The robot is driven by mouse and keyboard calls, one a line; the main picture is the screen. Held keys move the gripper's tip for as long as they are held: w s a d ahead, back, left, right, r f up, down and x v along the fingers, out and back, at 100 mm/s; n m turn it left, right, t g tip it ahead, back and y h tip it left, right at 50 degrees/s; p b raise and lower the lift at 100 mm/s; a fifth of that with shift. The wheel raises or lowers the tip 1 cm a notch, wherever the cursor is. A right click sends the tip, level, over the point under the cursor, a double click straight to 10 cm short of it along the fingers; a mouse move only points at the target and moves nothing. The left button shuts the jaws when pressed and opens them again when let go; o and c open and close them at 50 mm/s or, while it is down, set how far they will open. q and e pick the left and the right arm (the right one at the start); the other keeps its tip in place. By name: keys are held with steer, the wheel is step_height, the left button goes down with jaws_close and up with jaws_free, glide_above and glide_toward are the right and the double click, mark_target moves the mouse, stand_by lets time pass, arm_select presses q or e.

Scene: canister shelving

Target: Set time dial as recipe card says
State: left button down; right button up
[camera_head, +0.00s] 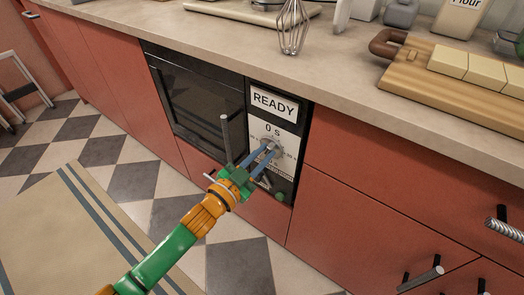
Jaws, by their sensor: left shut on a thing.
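The time dial (273,147) is a round grey knob on the white front panel of the black microwave (197,98) built into the red cabinets. The panel's display (273,104) reads READY, and "0 S" is printed above the dial, with further markings around it. My left gripper (269,151) reaches in from the lower left, and its blue fingers are shut on the dial, partly covering it. My right gripper is not in view. I see no recipe card that I can make out.
A whisk (292,27) stands on the counter (335,60) above the panel. A wooden board (460,88) with pale blocks lies at the right. A vertical door handle (226,138) stands close to my left gripper. Drawer handles (420,279) stick out at the lower right.

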arm_select(q)
steer(key=shift+s+f+m, duration=0.1)
steer(key=shift+f+m, duration=0.05)
steer(key=shift+m, duration=0.65)
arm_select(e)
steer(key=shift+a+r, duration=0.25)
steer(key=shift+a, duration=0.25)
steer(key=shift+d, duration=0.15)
arm_select(q)
steer(key=c, duration=0.8)
jaws_free()
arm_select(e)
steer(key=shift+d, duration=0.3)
arm_select(q)
steer(key=p+v, duration=0.1)
steer(key=v, duration=0.6)
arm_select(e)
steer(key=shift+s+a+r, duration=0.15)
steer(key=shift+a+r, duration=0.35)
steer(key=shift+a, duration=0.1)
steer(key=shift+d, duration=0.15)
